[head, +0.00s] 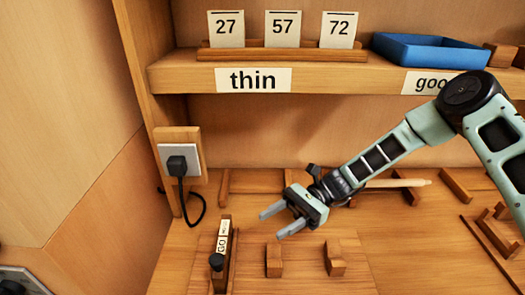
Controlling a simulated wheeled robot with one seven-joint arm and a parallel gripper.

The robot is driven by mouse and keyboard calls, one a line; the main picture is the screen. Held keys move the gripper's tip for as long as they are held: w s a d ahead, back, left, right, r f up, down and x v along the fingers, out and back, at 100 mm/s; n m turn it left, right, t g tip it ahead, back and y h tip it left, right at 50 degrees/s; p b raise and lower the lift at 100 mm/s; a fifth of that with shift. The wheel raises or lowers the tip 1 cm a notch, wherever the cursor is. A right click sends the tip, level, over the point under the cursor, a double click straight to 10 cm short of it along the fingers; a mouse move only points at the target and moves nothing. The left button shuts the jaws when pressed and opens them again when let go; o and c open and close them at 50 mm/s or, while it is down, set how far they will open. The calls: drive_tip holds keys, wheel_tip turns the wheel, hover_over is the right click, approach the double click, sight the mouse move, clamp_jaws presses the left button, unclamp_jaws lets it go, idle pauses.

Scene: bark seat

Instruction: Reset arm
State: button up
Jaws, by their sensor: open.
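My gripper (274,221) hangs above the wooden bench in the middle of the head view, pointing left and down. Its two pale fingers are apart and nothing shows between them. My arm reaches in from the right edge, bent at a dark elbow joint in front of the shelf. The fingertips are to the right of an upright black and white piece marked "GO" (222,243) and look apart from it.
A shelf (330,77) spans the back, with number cards (283,30) and a blue tray (430,50). A plug with a black cable (178,165) is on the left post. Wooden blocks (274,258) and a pale stick (398,183) lie on the bench (300,278).

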drive_tip(key=s+r+n+h, duration=0.1)
drive_tip(key=s+n+h, duration=0.2)
drive_tip(key=s+a+r+n+g+h, duration=0.1)
drive_tip(key=s, duration=0.1)
drive_tip(key=shift+s+r+n+h, duration=0.1)
drive_tip(key=shift+r+n+h, duration=0.2)
drive_tip(key=shift+h, duration=0.1)
drive_tip(key=s+d+r+n+t+h, duration=0.8)
drive_tip(key=s+r+n+t+h, duration=0.2)
drive_tip(key=s+n, duration=0.3)
drive_tip(key=shift+s+d+r+n, duration=0.25)
drive_tip(key=shift+r+n, duration=0.1)
drive_tip(key=shift+n, duration=0.55)
drive_tip(key=shift+a, duration=0.1)
idle(0.4)
